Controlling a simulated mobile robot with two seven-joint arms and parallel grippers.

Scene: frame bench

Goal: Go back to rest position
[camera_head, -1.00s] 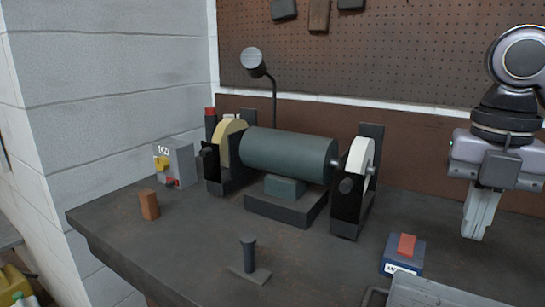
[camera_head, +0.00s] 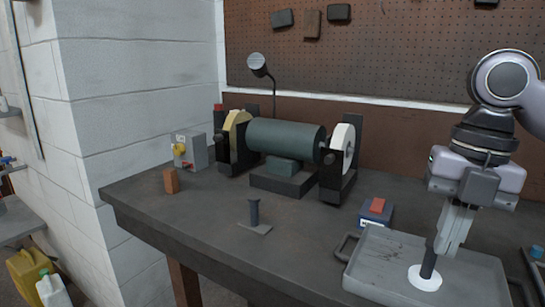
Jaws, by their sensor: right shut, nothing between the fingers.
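My right gripper (camera_head: 451,243) comes in from the right, pointing down over the grey tray (camera_head: 375,272) at the bench's front right. Its fingers are together and empty. A dark upright rod on a round white base (camera_head: 425,279) stands in the tray, just left of the fingertips in the picture. Whether the fingers touch the rod I cannot tell. My left gripper is not in view.
A bench grinder (camera_head: 287,141) with two wheels and a lamp (camera_head: 257,64) stands at the back of the workbench (camera_head: 200,222). A grey switch box (camera_head: 190,150), brown block (camera_head: 171,181), small dark post (camera_head: 254,213) and blue box with red top (camera_head: 376,212) stand around it.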

